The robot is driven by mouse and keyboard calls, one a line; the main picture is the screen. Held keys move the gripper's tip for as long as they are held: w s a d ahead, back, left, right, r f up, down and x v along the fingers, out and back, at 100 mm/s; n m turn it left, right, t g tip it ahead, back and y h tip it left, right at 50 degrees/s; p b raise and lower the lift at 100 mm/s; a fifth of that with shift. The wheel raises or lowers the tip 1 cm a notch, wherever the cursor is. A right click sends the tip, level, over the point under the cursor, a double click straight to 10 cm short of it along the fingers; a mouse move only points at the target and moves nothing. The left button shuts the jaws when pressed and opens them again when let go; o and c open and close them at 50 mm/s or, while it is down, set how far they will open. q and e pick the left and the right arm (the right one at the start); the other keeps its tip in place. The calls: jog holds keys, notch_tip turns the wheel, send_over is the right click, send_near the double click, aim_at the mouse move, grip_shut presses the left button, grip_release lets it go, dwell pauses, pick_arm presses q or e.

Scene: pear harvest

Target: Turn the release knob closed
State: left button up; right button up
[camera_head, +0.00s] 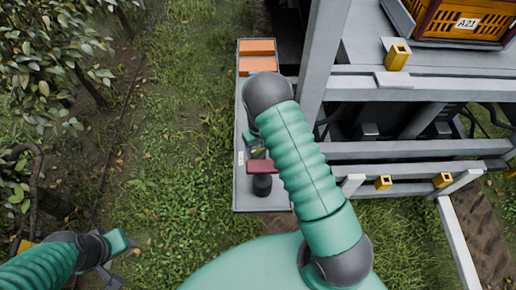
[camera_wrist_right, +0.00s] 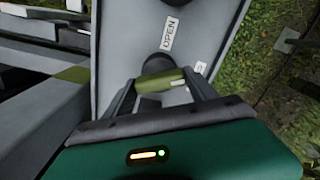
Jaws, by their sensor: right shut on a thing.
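The release knob, with an olive-green bar handle (camera_wrist_right: 158,82), stands on a dark round base on the grey panel in the right wrist view. A white label reading OPEN (camera_wrist_right: 170,33) is beside it. My right gripper (camera_wrist_right: 165,88) is shut on the handle, one finger on each side. In the head view my right arm hides most of the knob; a small olive part (camera_head: 257,152) shows beside the arm. My left gripper (camera_head: 108,256) is low at the left, away from the panel; its finger opening is unclear.
The grey panel (camera_head: 241,190) also carries a red handle (camera_head: 262,167) on a black base and orange blocks (camera_head: 258,47). A metal frame (camera_head: 420,150) with yellow brackets is at right. An orange crate (camera_head: 470,25) marked A21 is at upper right. Grass is open at left.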

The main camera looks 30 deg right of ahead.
aim_at(259, 148)
jog(key=m, duration=0.5)
jog(key=shift+d+r+b, duration=0.1)
jog(key=shift+b, duration=0.3)
jog(key=shift+m, duration=0.4)
jog(key=o, duration=1)
jog(key=shift+c, duration=0.2)
jog(key=o, duration=0.4)
jog(key=shift+s, duration=0.15)
jog(key=shift+r, duration=0.2)
notch_tip(259, 148, up, 16)
jog(key=b, duration=0.1)
jog(key=shift+r+b, duration=0.2)
jog(key=shift+b, duration=0.2)
